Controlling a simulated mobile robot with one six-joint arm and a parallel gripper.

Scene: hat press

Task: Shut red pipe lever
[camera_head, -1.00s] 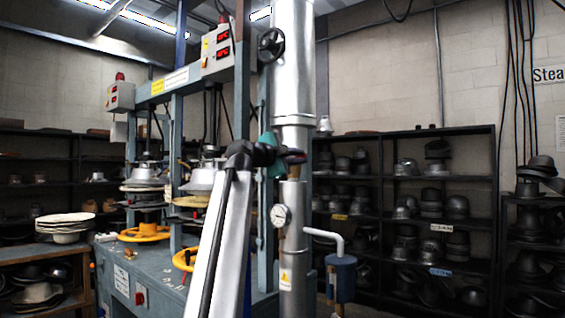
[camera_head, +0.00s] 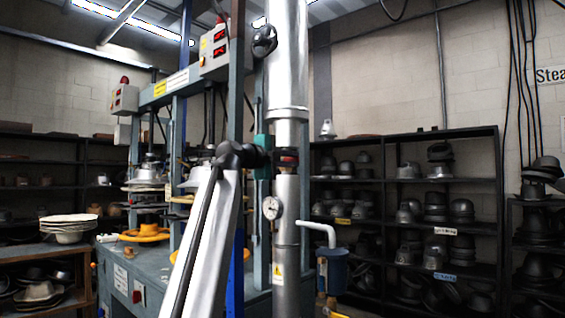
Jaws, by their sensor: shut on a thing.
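The silver vertical pipe (camera_head: 288,60) stands in the middle of the view. The fingertips are small and partly hidden, so the exact hold on the lever is hard to see. My pale arm link comes up from the bottom of the view.
A round gauge (camera_head: 272,208) sits on the pipe below the lever, and a black handwheel (camera_head: 264,41) above. A blue canister (camera_head: 333,272) hangs at right. The blue press (camera_head: 150,262) stands behind at left. Shelves of hat forms (camera_head: 432,130) line the back.

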